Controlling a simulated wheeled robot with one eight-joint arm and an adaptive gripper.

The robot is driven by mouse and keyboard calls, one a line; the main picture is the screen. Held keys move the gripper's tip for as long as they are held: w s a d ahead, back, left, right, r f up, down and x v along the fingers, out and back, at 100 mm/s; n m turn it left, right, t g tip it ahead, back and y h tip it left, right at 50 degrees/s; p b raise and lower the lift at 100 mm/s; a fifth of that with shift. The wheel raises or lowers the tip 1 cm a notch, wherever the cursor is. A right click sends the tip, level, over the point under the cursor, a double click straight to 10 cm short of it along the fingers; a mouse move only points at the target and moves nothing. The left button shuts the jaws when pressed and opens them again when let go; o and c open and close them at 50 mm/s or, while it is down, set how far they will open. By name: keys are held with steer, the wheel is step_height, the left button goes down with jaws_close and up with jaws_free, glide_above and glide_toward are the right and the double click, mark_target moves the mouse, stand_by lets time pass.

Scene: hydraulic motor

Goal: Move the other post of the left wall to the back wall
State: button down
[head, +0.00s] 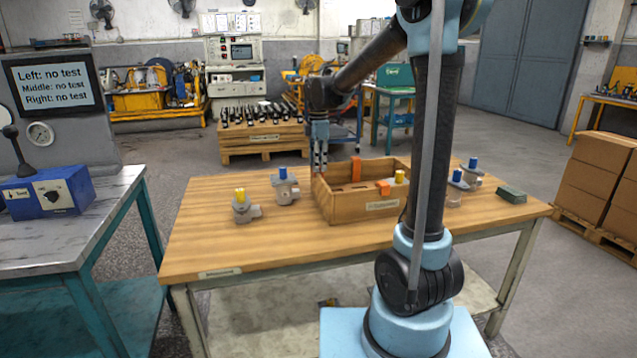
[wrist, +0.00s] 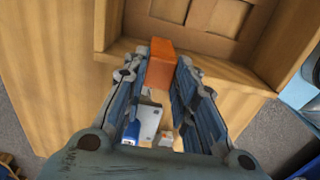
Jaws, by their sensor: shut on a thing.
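The wooden box (head: 345,207) stands on the workbench, open at the top; part of it fills the top of the wrist view (wrist: 200,55). My gripper (head: 319,170) points down at the box's left wall. In the wrist view its fingers (wrist: 161,82) are closed on both sides of an orange post (wrist: 160,70) beside the box wall; I cannot tell if the post is still seated. That post is hidden by the fingers in the head view. One orange post (head: 356,168) stands at the back wall. Another orange piece (head: 383,187) shows near the front right.
A yellow-capped part (head: 240,205) and a blue-capped part (head: 285,186) stand left of the box. A yellow-topped part (head: 399,177) shows in the box's right side. Blue-capped parts (head: 473,175) and a green block (head: 512,194) are to the right. The front-left bench is clear.

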step_height(320, 180, up, 12)
stand_by(2.1)
steer(key=shift+f, duration=0.15)
